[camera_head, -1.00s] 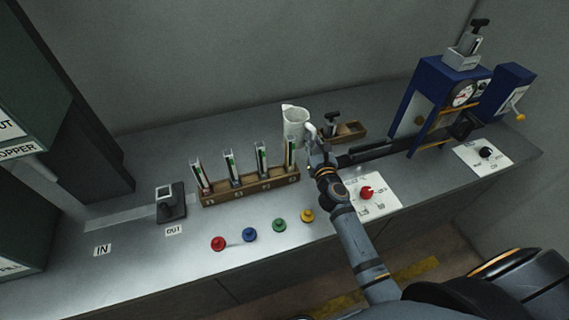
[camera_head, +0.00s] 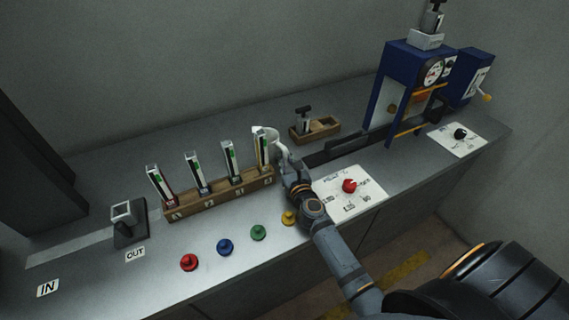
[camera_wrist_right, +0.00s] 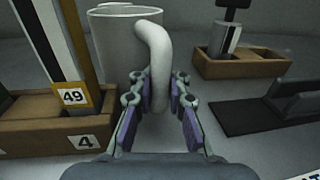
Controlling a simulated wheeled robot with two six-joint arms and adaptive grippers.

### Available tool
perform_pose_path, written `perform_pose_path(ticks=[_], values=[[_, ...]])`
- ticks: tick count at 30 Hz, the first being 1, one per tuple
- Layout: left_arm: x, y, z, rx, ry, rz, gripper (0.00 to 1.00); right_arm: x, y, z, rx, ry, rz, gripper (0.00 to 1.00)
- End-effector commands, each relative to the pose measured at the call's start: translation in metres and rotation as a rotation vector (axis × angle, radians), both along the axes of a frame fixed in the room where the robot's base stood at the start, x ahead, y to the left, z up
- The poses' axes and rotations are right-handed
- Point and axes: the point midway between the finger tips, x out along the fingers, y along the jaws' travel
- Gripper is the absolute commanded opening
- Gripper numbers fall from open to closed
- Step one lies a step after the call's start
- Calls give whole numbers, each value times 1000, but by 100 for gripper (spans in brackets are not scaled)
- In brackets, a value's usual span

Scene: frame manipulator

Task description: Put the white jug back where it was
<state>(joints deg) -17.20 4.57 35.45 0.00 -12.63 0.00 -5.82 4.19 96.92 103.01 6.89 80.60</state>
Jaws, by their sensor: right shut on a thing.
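The white jug (camera_head: 273,137) is behind the right end of the wooden rack, partly hidden by the last upright holder in the head view. My right gripper (camera_head: 283,160) is at the jug's handle. In the right wrist view the jug (camera_wrist_right: 118,45) looks upright, and my right gripper (camera_wrist_right: 160,92) is shut on its curved handle. The jug's lower left part is hidden by the rack there, and I cannot tell whether its base touches the counter. My left gripper is not in view.
The wooden rack (camera_head: 222,193) with several upright holders stands left of my right gripper. A wooden box (camera_head: 325,130), a black rail (camera_head: 345,145) and a blue press (camera_head: 405,75) are to the right. Coloured buttons (camera_head: 225,247) lie in front. Counter behind the rack is clear.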

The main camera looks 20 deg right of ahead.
Motion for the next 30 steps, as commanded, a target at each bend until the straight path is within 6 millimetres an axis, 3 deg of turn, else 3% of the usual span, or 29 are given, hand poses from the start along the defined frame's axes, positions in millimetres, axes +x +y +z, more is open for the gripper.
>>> perform_pose_path(ticks=[8, 9, 15, 25, 30], values=[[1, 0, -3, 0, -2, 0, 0, 0, 0, -3, 0, 0, 0, 0], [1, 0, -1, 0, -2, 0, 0, 0, 0, -2, 0, 1, 0, 16], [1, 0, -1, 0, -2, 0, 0, 0, 0, -2, 0, 1, 0, 40], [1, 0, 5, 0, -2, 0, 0, 0, 0, 5, 0, 0, 0, 40], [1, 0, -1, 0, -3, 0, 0, -32, 3, -1, 0, 4, 0, 40]])
